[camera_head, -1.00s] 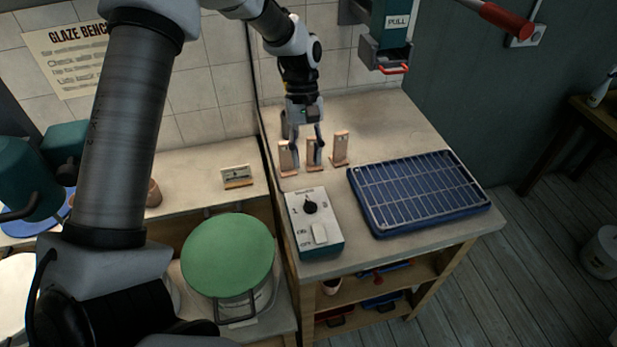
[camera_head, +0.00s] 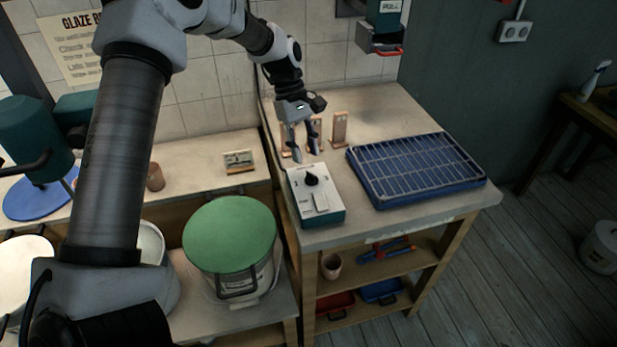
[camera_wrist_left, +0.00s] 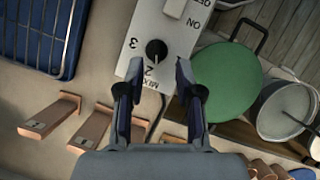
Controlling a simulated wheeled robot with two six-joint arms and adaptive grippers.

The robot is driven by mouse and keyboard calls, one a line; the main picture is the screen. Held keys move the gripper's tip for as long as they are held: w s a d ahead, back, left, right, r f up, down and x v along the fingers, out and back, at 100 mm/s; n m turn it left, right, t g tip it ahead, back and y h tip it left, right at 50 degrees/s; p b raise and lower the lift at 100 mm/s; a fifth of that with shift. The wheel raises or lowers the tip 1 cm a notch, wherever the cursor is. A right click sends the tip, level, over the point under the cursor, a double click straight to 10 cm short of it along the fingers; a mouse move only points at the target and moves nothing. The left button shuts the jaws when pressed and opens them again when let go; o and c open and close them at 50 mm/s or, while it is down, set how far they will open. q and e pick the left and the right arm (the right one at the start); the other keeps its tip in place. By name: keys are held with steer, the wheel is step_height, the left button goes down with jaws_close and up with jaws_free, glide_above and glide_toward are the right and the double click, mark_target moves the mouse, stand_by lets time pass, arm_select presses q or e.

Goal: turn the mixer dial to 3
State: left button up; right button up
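The mixer control box (camera_head: 318,204) is white on top with a teal lower body and sits at the front left of the wooden bench. Its black dial (camera_head: 311,180) also shows in the left wrist view (camera_wrist_left: 156,50). There the digits 2 and 3 are readable beside it, and its light mark seems to face the 2. My left gripper (camera_head: 306,151) is just behind the box, pointing down. In the left wrist view my left gripper (camera_wrist_left: 157,76) is open and empty, its fingertips short of the dial on either side. My right gripper is out of view.
Upright wooden pieces (camera_head: 340,129) stand behind the box, close to the left gripper. A blue tray with a metal grid (camera_head: 417,170) lies to the right. A green-lidded bucket (camera_head: 230,234) stands to the left. A small card (camera_head: 239,161) is on the lower counter.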

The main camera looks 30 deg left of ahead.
mark_target(311, 174)
arm_select(q)
steer(key=f, duration=0.2)
steer(key=w+f, duration=0.1)
steer(key=f, duration=0.1)
steer(key=shift+d+f, duration=0.15)
steer(key=shift+f, duration=0.1)
steer(key=shift+s+d+f+p, duration=0.25)
steer(key=shift+s+d+p, duration=0.05)
steer(key=shift+s+d, duration=0.5)
steer(key=shift+w+a+f, duration=0.2)
steer(key=shift+w+f, duration=0.05)
steer(key=shift+w, duration=0.05)
steer(key=shift+c, duration=1)
steer(key=shift+a, duration=0.1)
jaws_close()
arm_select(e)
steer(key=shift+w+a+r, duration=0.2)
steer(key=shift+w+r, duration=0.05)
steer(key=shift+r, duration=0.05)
